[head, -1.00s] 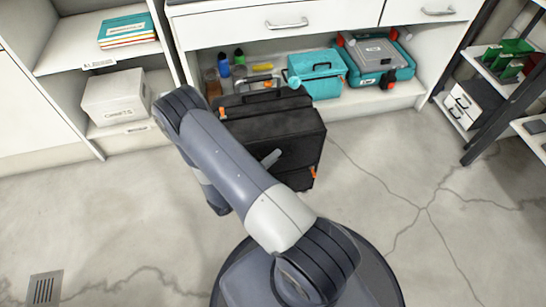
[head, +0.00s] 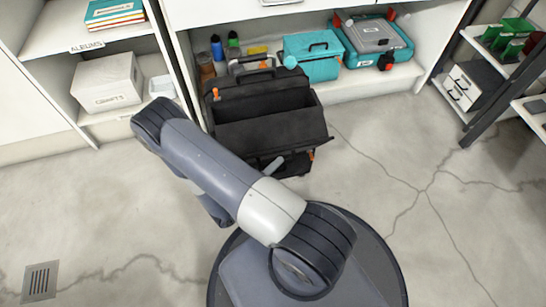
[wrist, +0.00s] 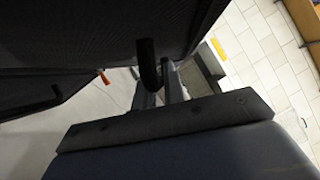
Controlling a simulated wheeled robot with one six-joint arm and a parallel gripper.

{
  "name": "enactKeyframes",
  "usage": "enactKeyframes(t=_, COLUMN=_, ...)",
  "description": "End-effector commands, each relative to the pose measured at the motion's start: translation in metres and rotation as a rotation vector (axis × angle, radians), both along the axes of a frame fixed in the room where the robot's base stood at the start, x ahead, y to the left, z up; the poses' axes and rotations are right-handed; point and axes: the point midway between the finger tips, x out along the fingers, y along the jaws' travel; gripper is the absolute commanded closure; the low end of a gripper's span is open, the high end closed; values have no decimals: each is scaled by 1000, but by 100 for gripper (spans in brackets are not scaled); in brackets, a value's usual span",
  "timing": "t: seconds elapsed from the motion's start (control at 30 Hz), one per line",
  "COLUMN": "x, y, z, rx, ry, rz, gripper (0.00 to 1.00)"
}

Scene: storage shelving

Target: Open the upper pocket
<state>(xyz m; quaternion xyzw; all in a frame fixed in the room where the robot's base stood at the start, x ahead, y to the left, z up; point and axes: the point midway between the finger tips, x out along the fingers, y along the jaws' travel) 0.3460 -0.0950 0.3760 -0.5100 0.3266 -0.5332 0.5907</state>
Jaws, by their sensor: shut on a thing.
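A black soft case (head: 268,136) stands on the floor in front of the low shelf. Its upper pocket (head: 265,128) is open at the top, with a dark hollow in view behind the front panel. Orange tabs show on its left and right sides. In the head view my arm and gripper are in front of the case's lower front, and the fingertips are mostly hidden. In the wrist view my gripper (wrist: 160,88) is shut on a black handle (wrist: 147,62), next to dark fabric panels. An orange tab (wrist: 104,76) shows to the left there.
Behind the case, the low shelf holds a teal box (head: 312,62), a teal toolbox (head: 374,42) and bottles (head: 217,46). A white box (head: 107,84) sits on the left shelf. A dark-framed rack (head: 490,70) stands right. The floor (head: 440,235) to the right is clear.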

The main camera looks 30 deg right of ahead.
Motion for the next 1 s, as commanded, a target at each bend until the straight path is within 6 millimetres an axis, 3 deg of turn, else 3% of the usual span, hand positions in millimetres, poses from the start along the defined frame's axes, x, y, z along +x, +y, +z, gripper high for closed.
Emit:
enactKeyframes(t=0.03, x=-2, y=1, z=-8, rx=-4, ry=-21, rz=2, gripper=100)
enactKeyframes(t=0.2, x=-9, y=3, z=-14, rx=-21, ry=-85, rz=2, gripper=100)
enactKeyframes(t=0.77, x=-12, y=4, z=-16, rx=-31, ry=-124, rz=3, gripper=100)
enactKeyframes(t=0.8, x=-12, y=4, z=-16, rx=-30, ry=-123, rz=3, gripper=88)
enactKeyframes(t=1.0, x=-12, y=4, z=-15, rx=-32, ry=-122, rz=2, gripper=71)
